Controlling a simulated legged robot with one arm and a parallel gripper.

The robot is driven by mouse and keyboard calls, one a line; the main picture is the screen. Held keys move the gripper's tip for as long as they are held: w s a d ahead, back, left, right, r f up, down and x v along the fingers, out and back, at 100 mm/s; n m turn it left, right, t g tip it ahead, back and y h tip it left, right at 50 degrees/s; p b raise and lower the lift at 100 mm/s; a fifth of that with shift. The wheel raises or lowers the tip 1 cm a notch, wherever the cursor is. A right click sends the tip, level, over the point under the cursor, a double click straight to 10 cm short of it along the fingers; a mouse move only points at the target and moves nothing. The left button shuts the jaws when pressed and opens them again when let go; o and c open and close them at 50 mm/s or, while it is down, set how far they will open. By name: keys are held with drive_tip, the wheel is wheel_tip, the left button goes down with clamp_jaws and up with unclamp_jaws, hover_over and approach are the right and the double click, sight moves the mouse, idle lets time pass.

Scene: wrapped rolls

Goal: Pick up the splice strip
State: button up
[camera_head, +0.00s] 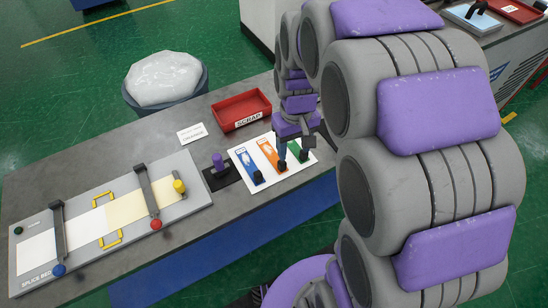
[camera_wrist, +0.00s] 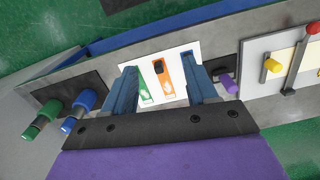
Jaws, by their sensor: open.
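A white card (camera_head: 240,153) on the grey table carries blue (camera_head: 249,166), orange (camera_head: 268,153) and green (camera_head: 291,147) strips side by side, each with a dark block at its near end. The frames do not show which is the splice strip. My gripper (camera_head: 295,143) is above the card's right part in the head view, partly hiding the green and orange strips. In the wrist view my gripper (camera_wrist: 163,72) is open and empty, with the orange strip (camera_wrist: 164,83) between its fingers. The green strip (camera_wrist: 145,95) lies by the left finger; the blue strip is mostly hidden by the right finger.
A splice bed (camera_head: 190,208) with clamp bars and a cream sheet lies left. A purple-knobbed peg (camera_head: 218,162) stands beside the card. A red scrap tray (camera_head: 240,108) is behind it. The wrist view shows green (camera_wrist: 42,118) and blue (camera_wrist: 80,110) knobs at left.

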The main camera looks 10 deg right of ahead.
drive_tip(key=w+f+n, duration=0.1)
drive_tip(key=w+f, duration=0.6)
drive_tip(key=w, duration=0.4)
drive_tip(key=b, duration=0.3)
hover_over(279, 161)
drive_tip(key=shift+t, duration=0.3)
wheel_tip(279, 161, down, 11)
drive_tip(key=shift+f, duration=0.1)
drive_tip(key=shift+w+d+f+b, duration=0.15)
drive_tip(key=shift+f+b, duration=0.1)
drive_tip(key=shift+f, duration=1.2)
drive_tip(key=shift+w+d+f+b, duration=0.15)
drive_tip(key=shift+f+b, duration=0.1)
drive_tip(key=shift+f, duration=1.2)
drive_tip(key=shift+s, duration=0.1)
drive_tip(key=shift+c, duration=0.2)
clamp_jaws()
